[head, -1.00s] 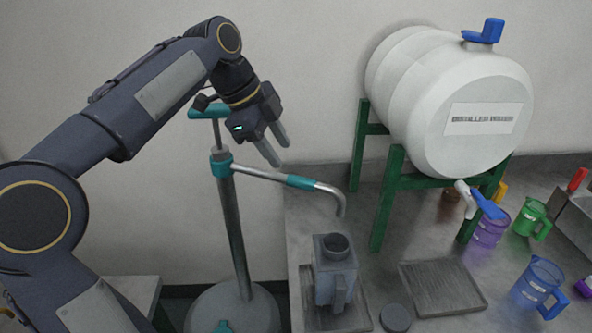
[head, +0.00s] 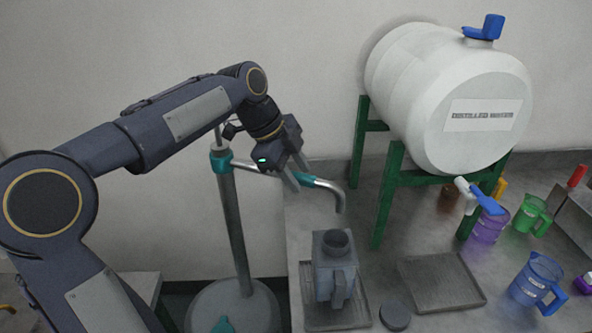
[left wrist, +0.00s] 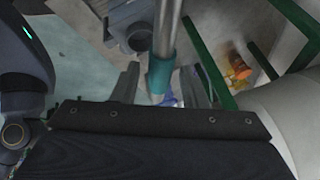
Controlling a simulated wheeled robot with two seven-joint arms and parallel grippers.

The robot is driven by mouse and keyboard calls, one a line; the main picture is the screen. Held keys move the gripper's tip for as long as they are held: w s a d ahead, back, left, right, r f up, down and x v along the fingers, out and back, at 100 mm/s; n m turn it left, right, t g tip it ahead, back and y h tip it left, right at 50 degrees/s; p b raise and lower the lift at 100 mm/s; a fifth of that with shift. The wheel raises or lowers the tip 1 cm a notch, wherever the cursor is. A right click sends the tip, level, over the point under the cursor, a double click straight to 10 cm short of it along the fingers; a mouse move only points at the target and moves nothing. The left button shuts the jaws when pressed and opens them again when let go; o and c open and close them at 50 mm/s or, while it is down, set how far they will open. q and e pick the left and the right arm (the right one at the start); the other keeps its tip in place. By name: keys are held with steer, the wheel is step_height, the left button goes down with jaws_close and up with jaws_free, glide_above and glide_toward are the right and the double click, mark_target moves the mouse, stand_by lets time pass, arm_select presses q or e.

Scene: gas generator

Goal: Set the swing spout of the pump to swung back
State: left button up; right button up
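The pump's grey column (head: 236,225) stands left of the counter with a teal collar at its top. Its metal swing spout (head: 327,186) reaches right from the collar and bends down at its tip, above the counter near a grey jug (head: 333,275). My left gripper (head: 290,182) is at the spout's teal sleeve, partly hiding it. In the left wrist view the fingers are apart, one on each side of the teal sleeve (left wrist: 161,75), with gaps visible. Whether either finger touches it cannot be told. My right gripper is out of view.
A white barrel (head: 440,95) on a green stand (head: 390,205) is right of the spout. The jug stands on a dark tray (head: 357,318); a ribbed mat (head: 442,283) and coloured jugs (head: 537,280) are further right. The wall is close behind the pump.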

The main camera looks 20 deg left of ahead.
arm_select(q)
jaws_close()
steer(key=w+a+n+t+y+p, duration=0.1)
steer(key=w+n+p, duration=0.1)
steer(key=w+n, duration=0.2)
steer(key=w, duration=0.2)
steer(key=shift+w+a+p, duration=0.25)
steer(key=shift+w+p, duration=0.1)
steer(key=shift+o, duration=0.2)
jaws_free()
steer(key=shift+r, duration=0.1)
steer(key=v, duration=0.7)
steer(key=shift+s+r, duration=0.25)
steer(key=shift+s, duration=0.05)
